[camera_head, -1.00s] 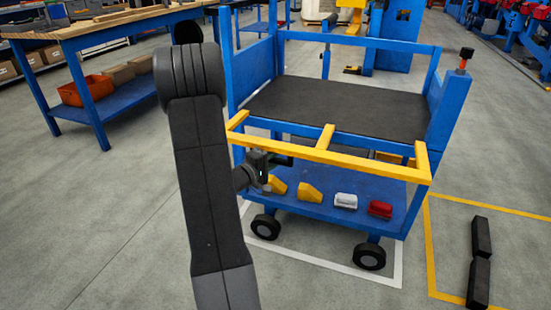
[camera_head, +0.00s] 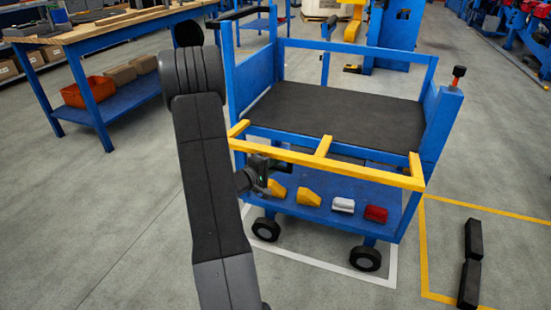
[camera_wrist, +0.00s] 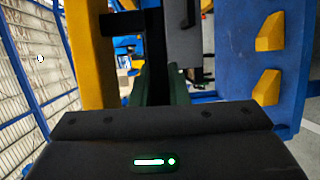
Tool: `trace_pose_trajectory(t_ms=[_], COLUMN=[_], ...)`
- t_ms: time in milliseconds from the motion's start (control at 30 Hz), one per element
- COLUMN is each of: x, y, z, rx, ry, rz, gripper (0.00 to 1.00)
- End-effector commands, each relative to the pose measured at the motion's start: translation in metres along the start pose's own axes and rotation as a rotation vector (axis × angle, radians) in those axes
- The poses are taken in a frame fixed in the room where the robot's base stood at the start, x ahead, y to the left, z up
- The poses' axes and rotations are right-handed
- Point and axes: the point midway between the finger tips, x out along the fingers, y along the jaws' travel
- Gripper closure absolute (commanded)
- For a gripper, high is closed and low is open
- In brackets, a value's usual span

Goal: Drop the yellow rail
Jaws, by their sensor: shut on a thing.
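The yellow rail (camera_head: 350,168) is a long bar with short stubs pointing back toward the blue cart (camera_head: 442,125). It lies across the cart's front side, below the dark deck (camera_head: 335,116) and above the lower shelf in the picture. I cannot tell whether it touches the cart. My gripper (camera_head: 268,171) is shut on the rail, left of its middle. In the wrist view, a yellow bar (camera_wrist: 92,55) stands just left of my gripper (camera_wrist: 155,50). The contact between the fingers and the rail is hidden.
The blue lower shelf holds two yellow pieces (camera_head: 308,197), a white piece (camera_head: 343,205) and a red piece (camera_head: 376,214). A workbench (camera_head: 100,29) stands at left. Open floor lies front left.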

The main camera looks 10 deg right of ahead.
Motion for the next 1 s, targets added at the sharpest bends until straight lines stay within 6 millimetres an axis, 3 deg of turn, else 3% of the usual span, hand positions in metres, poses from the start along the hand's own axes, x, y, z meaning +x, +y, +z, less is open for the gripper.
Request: trace_pose_trajectory(t_ms=[33,200,767,800,900,1000], x=[-0.0007,-0.0016,-0.0019,-0.0020,-0.0021,-0.0021], y=[0.0099,0.0152,0.0134,0.0134,0.0131,0.0131], z=[-0.0001,0.0002,0.0003,0.0003,0.0004,0.0005], rx=[-0.004,-0.015,-0.024,-0.024,-0.024,-0.024], ry=[0.001,0.001,0.001,0.001,0.001,0.001], rz=[-0.005,-0.033,-0.057,-0.057,-0.058,-0.058], gripper=[1.00,1.00,1.00,0.82,0.64,0.64])
